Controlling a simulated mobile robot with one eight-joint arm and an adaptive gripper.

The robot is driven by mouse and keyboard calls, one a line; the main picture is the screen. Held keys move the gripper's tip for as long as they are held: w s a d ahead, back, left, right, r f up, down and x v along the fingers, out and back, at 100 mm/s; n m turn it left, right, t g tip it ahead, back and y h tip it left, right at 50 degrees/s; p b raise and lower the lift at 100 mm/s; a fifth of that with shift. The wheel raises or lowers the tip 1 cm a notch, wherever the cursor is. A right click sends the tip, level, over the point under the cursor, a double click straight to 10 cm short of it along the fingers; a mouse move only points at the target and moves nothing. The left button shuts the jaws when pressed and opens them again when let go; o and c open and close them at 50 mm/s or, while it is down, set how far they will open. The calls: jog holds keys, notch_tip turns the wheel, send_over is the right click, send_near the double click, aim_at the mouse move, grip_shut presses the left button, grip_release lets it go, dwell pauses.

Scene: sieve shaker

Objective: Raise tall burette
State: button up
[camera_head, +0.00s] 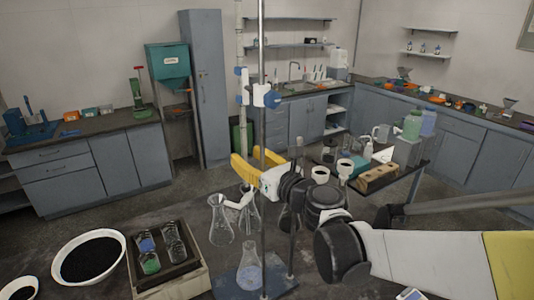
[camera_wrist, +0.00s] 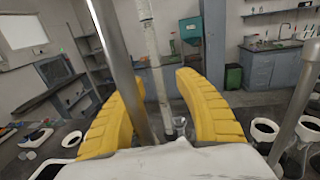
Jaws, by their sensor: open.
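The tall burette (camera_head: 240,45) stands upright as a pale, graduated tube beside the metal stand rod (camera_head: 261,45). A white and blue clamp (camera_head: 258,97) joins them. My gripper (camera_head: 257,163) is below the clamp, its yellow fingers apart and empty. In the wrist view the burette (camera_wrist: 153,55) runs down into the gap between the fingers (camera_wrist: 165,110), apparently touching neither. The rod (camera_wrist: 112,45) is nearer that camera and also crosses the gap, by the left finger. The burette's lower part is partly hidden behind my gripper in the head view.
A conical flask (camera_head: 249,272) stands on the blue stand base (camera_head: 277,284). More flasks (camera_head: 222,222) are close under my gripper. A tray with bottles (camera_head: 165,258) and a white bowl (camera_head: 88,258) lie to the left. A side table (camera_head: 404,180) with labware is at right.

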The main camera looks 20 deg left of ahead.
jog(key=v, duration=0.6)
notch_tip(320, 180, up, 7)
jog(key=p, duration=0.6)
send_over(262, 167)
jog(key=d, duration=0.3)
jog(key=shift+d, duration=0.15)
